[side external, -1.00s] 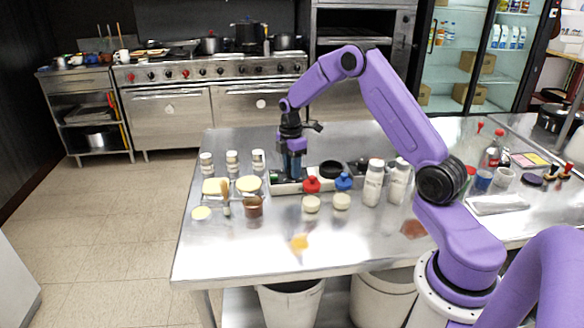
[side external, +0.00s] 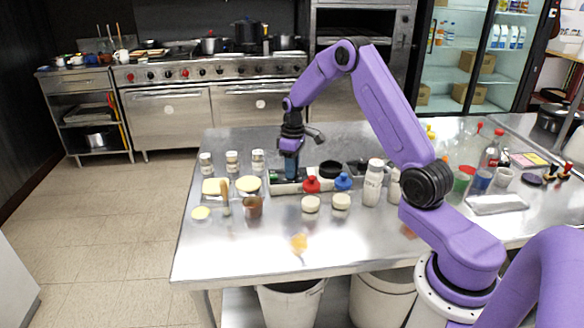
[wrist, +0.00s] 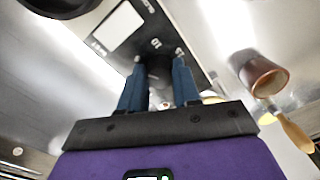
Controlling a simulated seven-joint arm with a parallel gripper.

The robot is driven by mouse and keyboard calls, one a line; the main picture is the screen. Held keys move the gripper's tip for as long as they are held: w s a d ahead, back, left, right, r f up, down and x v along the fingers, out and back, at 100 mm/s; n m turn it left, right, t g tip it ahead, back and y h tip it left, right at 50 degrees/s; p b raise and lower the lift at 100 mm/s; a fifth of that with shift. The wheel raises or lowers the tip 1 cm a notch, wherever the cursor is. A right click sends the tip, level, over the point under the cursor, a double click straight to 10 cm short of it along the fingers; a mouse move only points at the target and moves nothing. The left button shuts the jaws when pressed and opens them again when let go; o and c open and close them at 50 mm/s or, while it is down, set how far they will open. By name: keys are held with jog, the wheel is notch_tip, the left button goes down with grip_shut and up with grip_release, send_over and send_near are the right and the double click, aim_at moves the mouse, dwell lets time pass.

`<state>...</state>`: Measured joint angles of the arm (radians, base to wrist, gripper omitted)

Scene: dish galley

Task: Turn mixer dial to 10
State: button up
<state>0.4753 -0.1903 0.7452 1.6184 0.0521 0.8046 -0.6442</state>
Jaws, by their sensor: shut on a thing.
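The mixer (side external: 320,188) is a low grey-white box with a dark round part on top, standing near the middle of the steel table. In the wrist view its dark panel (wrist: 170,40) carries a white label and printed marks, one of which seems to read 10. My gripper (side external: 291,178) points down at the left end of the mixer. In the wrist view my gripper (wrist: 160,72) has its two blue fingers on either side of the dark dial (wrist: 159,76), shut on it. The fingers hide much of the dial, and I cannot read its setting.
White shakers (side external: 232,161) stand to the left. A brown cup (side external: 253,207) sits front left, also in the wrist view (wrist: 262,75). White bottles (side external: 373,185) stand right. The front table area is mostly clear.

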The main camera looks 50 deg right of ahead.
jog(key=m, duration=0.6)
jog(key=shift+r, duration=0.1)
jog(key=m, duration=0.5)
jog(key=shift+t, duration=0.3)
jog(key=shift+s+m, duration=0.1)
jog(key=shift+m, duration=0.3)
jog(key=o, duration=1.1)
jog(key=shift+c, duration=0.2)
notch_tip(320, 180, up, 17)
jog(key=shift+s+d+r, duration=0.15)
jog(key=shift+s+d, duration=0.1)
jog(key=shift+d, duration=0.05)
jog(key=shift+a, duration=0.1)
